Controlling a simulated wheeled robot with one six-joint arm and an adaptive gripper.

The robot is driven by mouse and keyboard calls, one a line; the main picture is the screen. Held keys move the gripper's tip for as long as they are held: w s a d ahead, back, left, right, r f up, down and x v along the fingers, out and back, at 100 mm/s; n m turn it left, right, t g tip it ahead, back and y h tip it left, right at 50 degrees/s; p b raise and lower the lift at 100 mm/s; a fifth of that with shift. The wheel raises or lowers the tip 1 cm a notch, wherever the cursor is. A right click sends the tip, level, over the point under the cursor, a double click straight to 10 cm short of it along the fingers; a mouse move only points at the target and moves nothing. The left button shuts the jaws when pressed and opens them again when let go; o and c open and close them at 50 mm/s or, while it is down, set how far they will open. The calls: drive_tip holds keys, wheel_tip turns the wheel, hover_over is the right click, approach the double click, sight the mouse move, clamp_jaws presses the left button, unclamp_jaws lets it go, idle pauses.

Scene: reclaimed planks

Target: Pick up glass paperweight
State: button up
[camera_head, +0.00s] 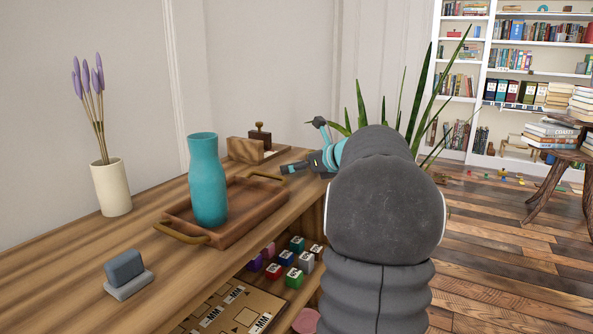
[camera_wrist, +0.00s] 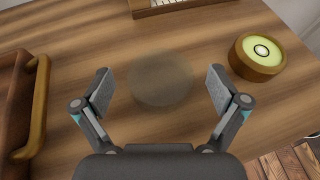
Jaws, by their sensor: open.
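The glass paperweight (camera_wrist: 160,80) appears in the wrist view as a clear, faint round shape on the wooden top, the grain showing through it. My gripper (camera_wrist: 160,92) is open and empty in that view, with one finger to the left and one to the right of the paperweight, both apart from it. How high the fingertips are above the wood I cannot tell. In the head view, my gripper (camera_head: 309,164) is over the far end of the cabinet top, beyond the tray. I cannot make out the paperweight there.
A wooden tray (camera_head: 246,228) with brass handles holds a teal vase (camera_head: 207,180); its handle edge (camera_wrist: 40,105) is left of my gripper. A round wooden dish (camera_wrist: 258,62) with a pale green top is to the right. The top's edge is at lower right.

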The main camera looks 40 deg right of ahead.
drive_tip(key=shift+w+f, duration=0.25)
drive_tip(key=shift+w, duration=0.3)
drive_tip(key=c, duration=1.4)
drive_tip(key=shift+r, duration=0.1)
drive_tip(key=shift+r, duration=0.55)
drive_tip(key=r, duration=0.1)
drive_tip(key=r+p, duration=0.1)
drive_tip(key=r, duration=0.1)
drive_tip(key=shift+s+d+r, duration=0.2)
drive_tip(key=shift+r, duration=0.05)
drive_tip(key=s+d+r+p, duration=0.1)
drive_tip(key=s+d+r, duration=0.1)
drive_tip(key=d, duration=0.1)
drive_tip(key=s+d+r, duration=0.2)
drive_tip(key=d, duration=0.1)
drive_tip(key=s+d+r+p, duration=0.1)
drive_tip(key=s+d+r, duration=0.1)
drive_tip(key=d, duration=0.1)
drive_tip(key=shift+s+r+p, duration=0.15)
drive_tip(key=shift+s+p, duration=0.1)
drive_tip(key=shift+p, duration=0.1)
